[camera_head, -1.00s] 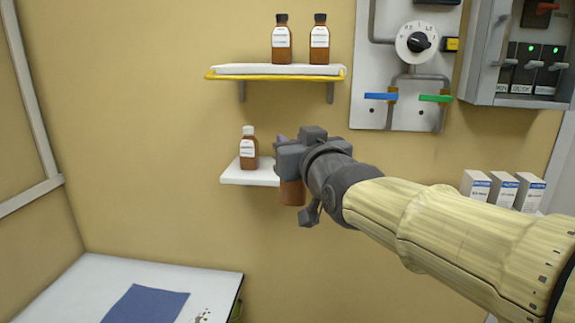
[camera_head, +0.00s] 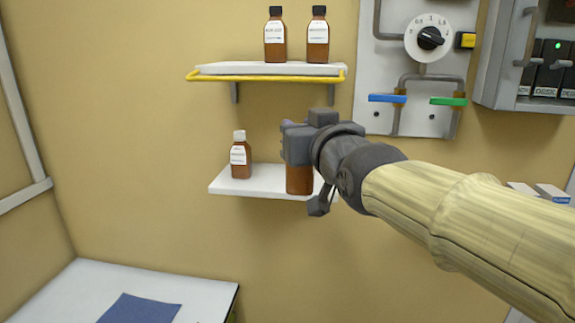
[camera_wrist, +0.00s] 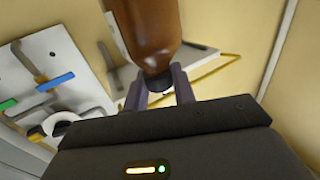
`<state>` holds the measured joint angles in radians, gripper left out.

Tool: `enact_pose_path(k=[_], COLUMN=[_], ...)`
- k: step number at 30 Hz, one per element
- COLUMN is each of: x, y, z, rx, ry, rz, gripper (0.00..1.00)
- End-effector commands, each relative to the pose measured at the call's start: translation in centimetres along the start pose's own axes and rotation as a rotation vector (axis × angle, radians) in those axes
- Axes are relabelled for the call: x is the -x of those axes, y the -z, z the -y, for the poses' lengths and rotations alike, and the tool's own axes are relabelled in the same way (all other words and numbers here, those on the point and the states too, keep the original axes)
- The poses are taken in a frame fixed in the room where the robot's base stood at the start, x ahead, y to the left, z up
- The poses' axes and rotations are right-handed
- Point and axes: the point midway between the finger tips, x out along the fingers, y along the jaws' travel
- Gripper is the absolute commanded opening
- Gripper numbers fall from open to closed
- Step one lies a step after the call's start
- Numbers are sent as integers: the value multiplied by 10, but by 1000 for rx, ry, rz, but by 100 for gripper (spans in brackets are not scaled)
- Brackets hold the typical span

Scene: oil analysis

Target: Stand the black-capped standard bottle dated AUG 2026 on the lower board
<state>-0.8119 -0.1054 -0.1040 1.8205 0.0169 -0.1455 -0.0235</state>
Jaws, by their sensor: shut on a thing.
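My gripper (camera_head: 297,143) is shut on a brown bottle (camera_head: 299,180) in the head view, at the right part of the lower board (camera_head: 225,184). The bottle is about upright, its base near the board's front edge; I cannot tell whether it touches. My gripper hides its top there. In the wrist view the bottle (camera_wrist: 148,30) has a dark cap (camera_wrist: 158,82) between the two fingers (camera_wrist: 160,95). Its label and date are not visible. A white-capped brown bottle (camera_head: 241,158) stands on the board's left part.
Two black-capped bottles, one left (camera_head: 275,37) and one right (camera_head: 317,37), stand on the upper shelf (camera_head: 270,70) with a yellow rail. Their small labels are unclear. A panel with a dial (camera_head: 430,38) and blue and green levers is at the right. A white table (camera_head: 80,285) lies below left.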

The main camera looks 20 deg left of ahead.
Motion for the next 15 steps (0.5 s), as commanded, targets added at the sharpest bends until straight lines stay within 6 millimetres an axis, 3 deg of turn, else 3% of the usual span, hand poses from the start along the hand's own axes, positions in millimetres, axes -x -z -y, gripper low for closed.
enact_pose_path(k=[8, 15], x=[-27, -66], y=[5, 6], z=[-12, -33], rx=[3, 4], ry=[1, -2], rz=[3, 3], gripper=[0, 0])
